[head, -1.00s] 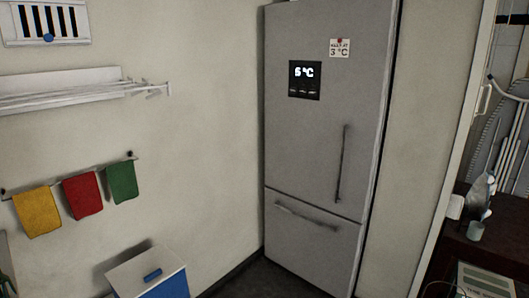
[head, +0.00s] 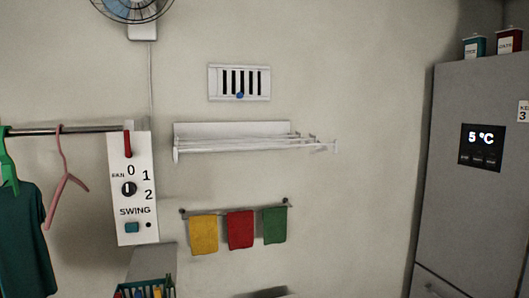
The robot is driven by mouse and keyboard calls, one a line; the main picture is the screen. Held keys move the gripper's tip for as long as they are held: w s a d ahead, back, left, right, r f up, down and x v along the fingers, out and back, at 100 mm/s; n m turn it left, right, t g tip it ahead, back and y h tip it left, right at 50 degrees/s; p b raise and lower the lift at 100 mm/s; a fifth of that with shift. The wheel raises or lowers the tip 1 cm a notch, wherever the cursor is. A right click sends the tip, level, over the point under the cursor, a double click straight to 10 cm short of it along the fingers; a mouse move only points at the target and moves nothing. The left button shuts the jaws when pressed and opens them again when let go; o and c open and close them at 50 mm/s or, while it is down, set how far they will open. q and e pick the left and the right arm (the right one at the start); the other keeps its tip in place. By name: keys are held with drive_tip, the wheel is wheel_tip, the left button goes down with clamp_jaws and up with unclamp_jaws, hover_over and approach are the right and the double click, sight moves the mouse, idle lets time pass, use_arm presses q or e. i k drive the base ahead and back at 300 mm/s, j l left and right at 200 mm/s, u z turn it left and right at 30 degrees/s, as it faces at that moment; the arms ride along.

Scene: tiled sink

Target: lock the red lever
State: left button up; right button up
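A narrow red lever (head: 127,142) stands upright at the top of a white control panel (head: 145,205) in the head view, left of centre. It overlaps the panel's upper edge near the end of a dark clothes rail. The panel is marked FAN, 0, 1, 2 and SWING, with a dark round knob (head: 129,189) and a teal button (head: 132,227). Neither of my grippers is in view.
A wall fan (head: 131,8) is above the panel. Hangers and a green shirt (head: 22,240) hang at left. A folding rack (head: 235,140), a vent (head: 239,82) and towels (head: 240,229) are on the wall; a grey fridge (head: 475,215) stands at right. A basket (head: 145,288) is below.

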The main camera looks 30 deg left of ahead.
sight(129, 153)
drive_tip(key=u, duration=1.85)
